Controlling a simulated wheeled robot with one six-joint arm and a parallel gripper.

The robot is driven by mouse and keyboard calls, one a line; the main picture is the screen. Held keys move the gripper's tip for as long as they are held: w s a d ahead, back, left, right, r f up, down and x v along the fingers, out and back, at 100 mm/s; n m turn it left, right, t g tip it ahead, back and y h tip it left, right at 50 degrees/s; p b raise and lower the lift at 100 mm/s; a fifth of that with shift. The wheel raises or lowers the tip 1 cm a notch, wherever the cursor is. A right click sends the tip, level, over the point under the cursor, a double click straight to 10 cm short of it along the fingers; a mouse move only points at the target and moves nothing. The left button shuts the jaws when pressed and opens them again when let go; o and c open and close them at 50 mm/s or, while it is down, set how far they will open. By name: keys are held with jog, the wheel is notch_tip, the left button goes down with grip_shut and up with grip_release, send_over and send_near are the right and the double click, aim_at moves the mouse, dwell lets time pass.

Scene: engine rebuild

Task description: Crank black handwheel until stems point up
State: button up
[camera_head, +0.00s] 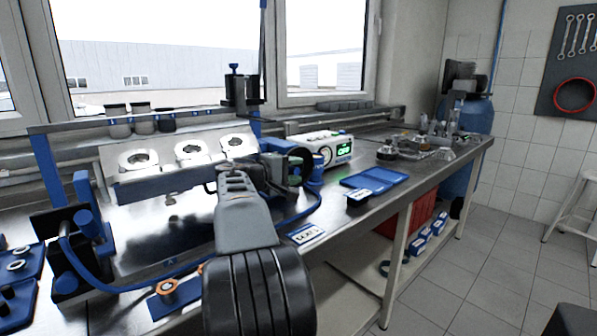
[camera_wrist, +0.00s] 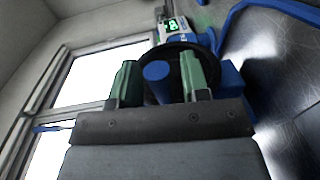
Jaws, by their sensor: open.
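The black handwheel (camera_wrist: 181,51) shows in the wrist view as a dark rim behind my fingers. A blue cylindrical grip (camera_wrist: 157,82) sits between the two green fingers of my gripper (camera_wrist: 158,64), which is open with gaps showing beside the grip. In the head view my gripper (camera_head: 235,172) is at the right end of the fixture, and a dark round edge of the handwheel (camera_head: 303,158) shows beyond it. The metal engine part (camera_head: 165,158) is tilted in the fixture with three round openings on its visible face.
A blue fixture post (camera_head: 88,225) and hose stand at the left. A meter with green digits (camera_head: 328,148) and a blue tray (camera_head: 375,179) are on the bench at right. Trays of small parts (camera_head: 18,305) lie at far left.

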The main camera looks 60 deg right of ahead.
jog(key=shift+x, duration=0.9)
jog(key=shift+c, duration=0.2)
grip_shut()
